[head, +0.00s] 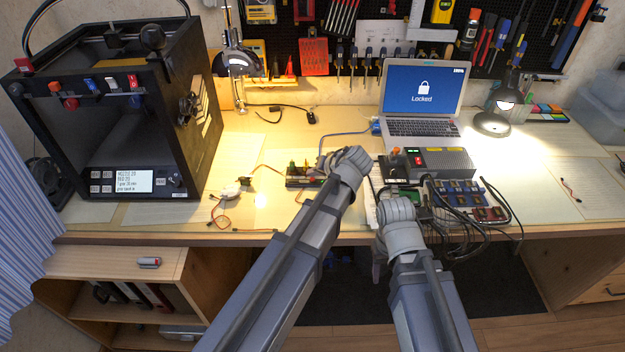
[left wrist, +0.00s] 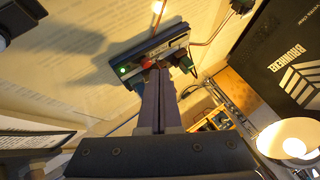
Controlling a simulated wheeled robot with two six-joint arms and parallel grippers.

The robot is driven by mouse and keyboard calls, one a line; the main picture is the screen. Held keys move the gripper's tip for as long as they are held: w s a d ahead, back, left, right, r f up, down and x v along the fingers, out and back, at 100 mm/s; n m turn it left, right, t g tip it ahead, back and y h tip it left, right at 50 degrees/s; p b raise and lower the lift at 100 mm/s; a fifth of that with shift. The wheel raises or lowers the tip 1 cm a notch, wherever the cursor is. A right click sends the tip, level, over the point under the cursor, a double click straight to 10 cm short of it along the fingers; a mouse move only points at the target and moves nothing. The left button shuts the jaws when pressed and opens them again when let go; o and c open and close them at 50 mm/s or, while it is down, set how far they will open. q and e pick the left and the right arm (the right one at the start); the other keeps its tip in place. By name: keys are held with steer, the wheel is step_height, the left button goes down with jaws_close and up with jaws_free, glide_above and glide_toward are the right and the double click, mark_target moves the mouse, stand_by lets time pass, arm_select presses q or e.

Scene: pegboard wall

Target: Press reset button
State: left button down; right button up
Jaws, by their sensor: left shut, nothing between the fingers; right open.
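A small dark circuit board (head: 297,182) lies on the desk, with green and red parts on top. In the left wrist view the board (left wrist: 125,56) shows a lit green light (left wrist: 123,69) and a red part (left wrist: 149,62). I cannot tell for certain which part is the reset button. My left gripper (head: 322,164) is at the board's right end in the head view. In the left wrist view the left gripper (left wrist: 157,70) is shut and empty, its tips over the board beside the red part; contact is unclear. My right gripper (head: 383,205) is open; its fingers are mostly hidden.
A laptop (head: 424,85) reading "Locked", a grey box (head: 448,161) and a cabled module tray (head: 468,190) are on the right. A black printer (head: 95,120) stands left. A lamp (head: 492,122) is behind. Loose wires lie left of the board.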

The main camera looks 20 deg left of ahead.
arm_select(q)
steer(key=shift+f+b, duration=0.4)
steer(key=shift+f, duration=0.1)
stand_by(0.6)
steer(key=shift+r, duration=0.1)
steer(key=shift+r+p, duration=0.65)
steer(key=shift+p, duration=0.15)
step_height(320, 180, up, 5)
steer(key=p, duration=0.5)
